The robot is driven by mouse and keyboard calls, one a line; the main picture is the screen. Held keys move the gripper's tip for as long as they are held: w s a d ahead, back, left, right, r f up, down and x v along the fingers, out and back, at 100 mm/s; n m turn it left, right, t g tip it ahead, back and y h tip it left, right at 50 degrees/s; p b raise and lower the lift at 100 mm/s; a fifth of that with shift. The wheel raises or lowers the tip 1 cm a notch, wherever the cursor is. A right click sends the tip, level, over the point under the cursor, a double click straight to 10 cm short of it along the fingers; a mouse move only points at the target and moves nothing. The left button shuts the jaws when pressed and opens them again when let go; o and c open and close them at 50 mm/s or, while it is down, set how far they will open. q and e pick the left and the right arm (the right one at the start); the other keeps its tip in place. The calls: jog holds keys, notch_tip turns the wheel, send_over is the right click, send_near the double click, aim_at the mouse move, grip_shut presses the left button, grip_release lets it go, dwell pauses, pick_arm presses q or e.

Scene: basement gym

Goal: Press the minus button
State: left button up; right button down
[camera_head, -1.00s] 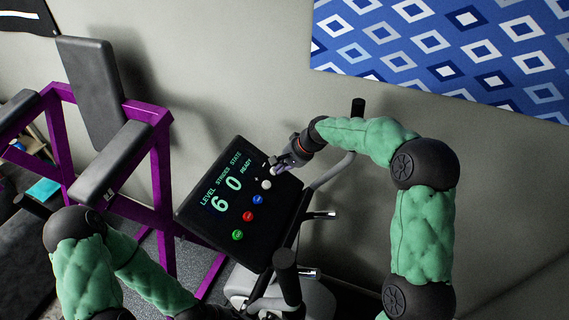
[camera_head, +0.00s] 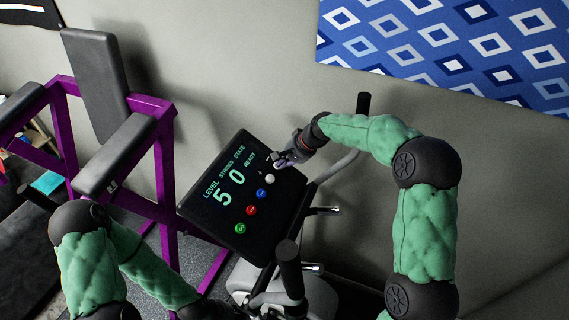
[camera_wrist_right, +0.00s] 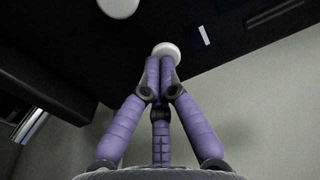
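The black console (camera_head: 200,208) stands tilted in the middle of the head view. Its screen shows LEVEL 5, STRIDES 0, STATE READY. The minus button (camera_wrist_right: 167,48) is a round white button near a short white dash (camera_wrist_right: 203,35) in the right wrist view. My right gripper (camera_wrist_right: 160,63) is shut and empty, its purple fingertips together at the minus button and covering its lower part. They look to be touching it. The plus button (camera_head: 270,179), also white, sits just below the gripper in the head view. My left gripper is not visible; only its arm shows.
Blue (camera_head: 261,193), red (camera_head: 251,210) and green (camera_head: 240,228) buttons run down the console. A dark upright handle (camera_head: 287,265) stands in front. A purple-framed bench (camera_head: 165,165) is at left. The wall behind is plain below a blue patterned panel (camera_head: 450,45).

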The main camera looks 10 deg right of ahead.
jog(key=shift+s, duration=0.25)
jog(key=p+v, duration=0.1)
jog(key=v, duration=0.2)
jog(key=shift+w+r+p, duration=0.15)
jog(key=shift+w+p, duration=0.15)
jog(key=shift+p, duration=0.05)
jog(key=b+v, duration=0.2)
jog(key=v, duration=0.8)
jog(key=shift+s+d+r, duration=0.15)
jog(key=shift+s+d, duration=0.05)
jog(key=shift+d, duration=0.1)
jog(key=shift+w, duration=0.1)
dwell(0.6)
